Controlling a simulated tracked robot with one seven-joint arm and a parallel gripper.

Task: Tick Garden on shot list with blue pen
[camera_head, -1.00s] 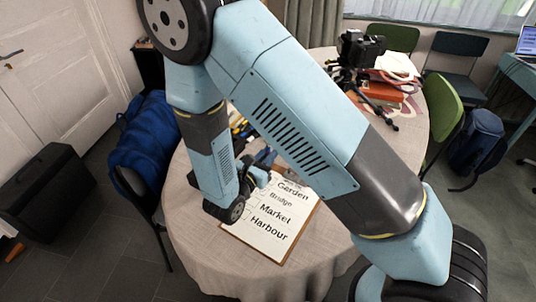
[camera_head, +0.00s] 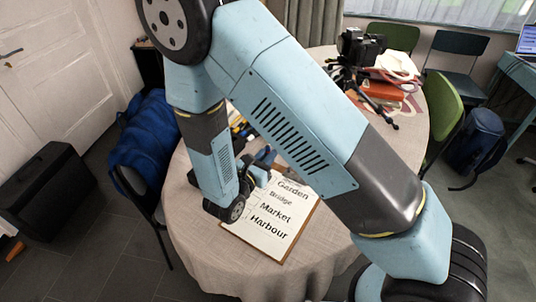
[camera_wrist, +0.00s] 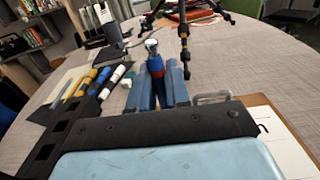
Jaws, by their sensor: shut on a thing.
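The shot list (camera_head: 262,238) lies on a brown clipboard on the round table, with Garden, Bridge, Market and Harbour readable in the head view. A corner of its paper (camera_wrist: 283,135) shows at the right of the wrist view. My gripper (camera_head: 262,172) is beside the top left of the list, by the Garden line. In the wrist view my gripper (camera_wrist: 160,88) is shut on a blue pen (camera_wrist: 156,66) with a red band and a silvery end, which points upward. The pen's writing tip is hidden behind my wrist.
A dark pouch (camera_wrist: 50,128) with yellow, blue and white markers (camera_wrist: 97,82) lies left of my gripper. A camera on a black tripod (camera_head: 362,48) stands at the back of the table (camera_head: 200,262), near an orange book (camera_head: 384,88). Chairs surround the table.

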